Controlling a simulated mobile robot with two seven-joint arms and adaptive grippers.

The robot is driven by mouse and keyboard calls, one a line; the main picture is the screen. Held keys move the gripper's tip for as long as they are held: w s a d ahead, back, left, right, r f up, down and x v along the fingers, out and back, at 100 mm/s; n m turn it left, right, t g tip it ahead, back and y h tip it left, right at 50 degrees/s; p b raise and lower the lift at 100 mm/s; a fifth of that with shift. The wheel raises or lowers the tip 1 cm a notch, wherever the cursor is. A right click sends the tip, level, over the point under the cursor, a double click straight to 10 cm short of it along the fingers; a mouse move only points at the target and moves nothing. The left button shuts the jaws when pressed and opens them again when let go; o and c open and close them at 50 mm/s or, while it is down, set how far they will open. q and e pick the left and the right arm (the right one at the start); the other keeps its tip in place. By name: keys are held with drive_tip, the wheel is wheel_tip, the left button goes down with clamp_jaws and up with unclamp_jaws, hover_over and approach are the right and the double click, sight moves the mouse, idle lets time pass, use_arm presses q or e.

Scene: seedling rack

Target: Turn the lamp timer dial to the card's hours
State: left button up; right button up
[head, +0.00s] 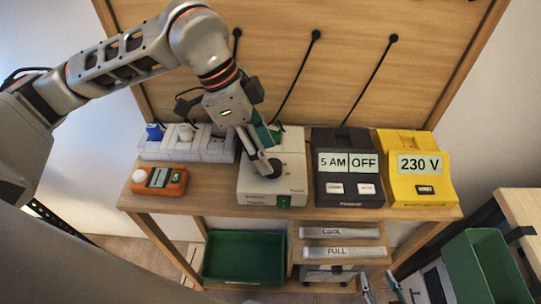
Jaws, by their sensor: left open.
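My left gripper (268,160) reaches down over a light grey box (258,184) on the bench top. Its jaws are open, with a dark rounded fingertip low over the box's top face. The gripper hides much of that face, and I cannot make out a dial or tell whether anything is touched. A black unit (345,196) to the right shows "5 AM" and "OFF". I see no card that I can identify as the hours card. My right gripper (380,284) shows only as two separated fingertips at the bottom edge, apparently open and empty.
A yellow "230 V" unit (418,190) stands right of the black one. An orange device (158,182) and a white power strip (215,150) with plugs are at left. Below are a green tray (243,281) and "COOL" (340,233) and "FULL" (343,252) strips. A green bin (484,268) is at right.

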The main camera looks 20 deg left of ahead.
sight(272, 164)
use_arm(q)
drive_tip(key=shift+x, duration=1.65)
drive_tip(key=c, duration=1.1)
